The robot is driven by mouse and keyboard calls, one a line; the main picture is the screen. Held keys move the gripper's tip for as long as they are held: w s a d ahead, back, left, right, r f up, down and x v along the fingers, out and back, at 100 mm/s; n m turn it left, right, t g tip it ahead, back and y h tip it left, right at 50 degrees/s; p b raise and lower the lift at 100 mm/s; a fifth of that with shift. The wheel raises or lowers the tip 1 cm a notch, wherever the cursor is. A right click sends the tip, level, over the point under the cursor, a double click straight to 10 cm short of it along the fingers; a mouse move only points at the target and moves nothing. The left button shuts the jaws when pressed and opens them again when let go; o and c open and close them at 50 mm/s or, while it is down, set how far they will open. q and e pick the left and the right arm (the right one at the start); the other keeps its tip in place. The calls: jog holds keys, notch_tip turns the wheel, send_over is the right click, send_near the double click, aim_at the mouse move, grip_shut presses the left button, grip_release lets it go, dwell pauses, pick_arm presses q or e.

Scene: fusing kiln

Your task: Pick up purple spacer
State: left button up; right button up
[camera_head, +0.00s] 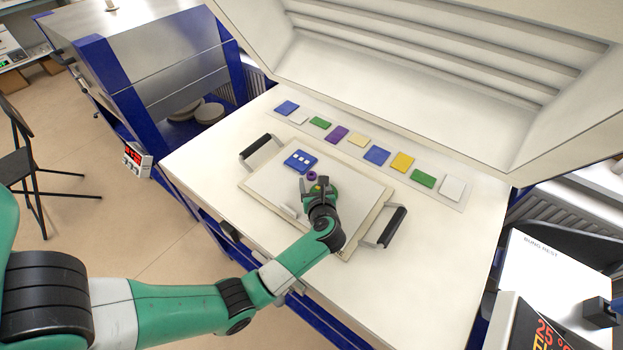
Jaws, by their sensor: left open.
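A small round purple spacer (311,176) stands on the tray (262,187), close to the blue tile (301,161) with pale squares on it. My left gripper (317,186) is open right by the spacer, above the tray. From this view I cannot tell whether its fingers are around the spacer or just in front of it. The gripper and wrist hide part of the tray. My right gripper is not in view.
The tray has black handles (392,226) on two sides. Behind it a pale strip carries a row of coloured tiles, one of them purple (336,135). The raised kiln lid (400,80) hangs over the back. A pale stick (289,211) lies left of my wrist.

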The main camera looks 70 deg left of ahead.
pick_arm(q)
jog(key=x, duration=0.2)
jog(key=shift+w+a+f, duration=0.1)
jog(key=shift+w+a, duration=0.05)
jog(key=shift+a, duration=0.2)
jog(key=shift+c, duration=0.3)
grip_shut()
